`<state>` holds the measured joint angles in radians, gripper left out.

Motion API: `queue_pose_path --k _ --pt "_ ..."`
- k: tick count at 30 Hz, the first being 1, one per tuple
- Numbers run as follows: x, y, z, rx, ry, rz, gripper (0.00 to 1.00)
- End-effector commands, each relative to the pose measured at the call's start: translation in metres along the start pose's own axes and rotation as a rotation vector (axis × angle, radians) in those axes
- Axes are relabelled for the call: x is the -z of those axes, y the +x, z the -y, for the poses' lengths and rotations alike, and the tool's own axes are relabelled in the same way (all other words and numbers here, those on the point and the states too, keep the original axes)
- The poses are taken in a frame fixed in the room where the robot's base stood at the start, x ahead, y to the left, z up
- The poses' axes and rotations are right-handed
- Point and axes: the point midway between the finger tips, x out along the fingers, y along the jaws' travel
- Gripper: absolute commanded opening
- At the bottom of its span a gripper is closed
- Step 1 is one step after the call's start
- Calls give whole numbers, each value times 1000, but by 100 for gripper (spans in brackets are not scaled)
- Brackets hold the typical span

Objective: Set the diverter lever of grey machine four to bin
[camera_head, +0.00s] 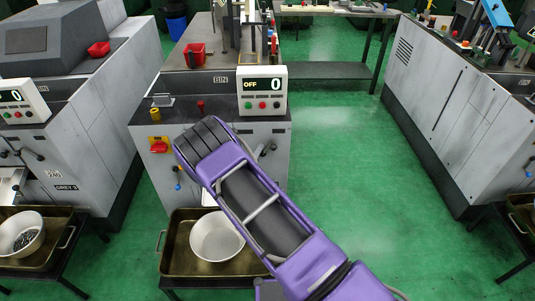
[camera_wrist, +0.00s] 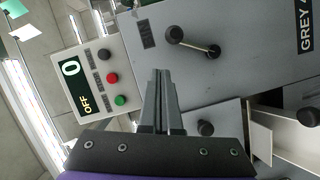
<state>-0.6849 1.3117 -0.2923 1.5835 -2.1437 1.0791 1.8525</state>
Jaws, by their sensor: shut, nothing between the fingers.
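The grey machine (camera_head: 262,133) stands in the middle of the head view. The wrist view shows its front panel (camera_wrist: 250,75) turned on its side, with a "GREY 4" label at the right edge. A lever (camera_wrist: 195,43) on that panel has a dark round knob at its left end and a thin rod running to a pivot at its right. In the head view my purple arm hides the gripper and part of the machine front.
A control box (camera_head: 262,91) reads OFF and 0, and it also shows in the wrist view (camera_wrist: 90,82). More dark knobs (camera_wrist: 205,128) sit lower right. A white bowl (camera_head: 217,237) stands in a tray (camera_head: 176,262) below my arm. Green floor is clear at right.

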Motion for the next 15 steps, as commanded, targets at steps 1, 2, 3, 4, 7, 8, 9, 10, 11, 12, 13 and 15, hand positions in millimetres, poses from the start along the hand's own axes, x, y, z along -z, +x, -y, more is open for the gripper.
queue_pose_path --k 1,2,3,4,7,8,9,10,11,12,13,15 --pt "0 -16 -1 6 -3 0 0" --pt "0 -24 -2 6 -5 -1 0" --pt "-1 -33 -2 6 -5 0 0" --pt "-1 -40 -3 5 -4 0 0" --pt "-1 -60 -4 4 -3 0 0" --pt "-1 -65 -5 4 -3 0 0" --pt "-1 -72 -5 5 -4 -1 0" --pt "-1 -76 -5 4 -4 -1 0" --pt "-1 -79 -6 4 -3 0 0" --pt "-2 -83 -6 4 -3 1 0" --pt "-2 -86 -6 4 -3 1 0" --pt "-2 -90 -7 3 -3 1 0"
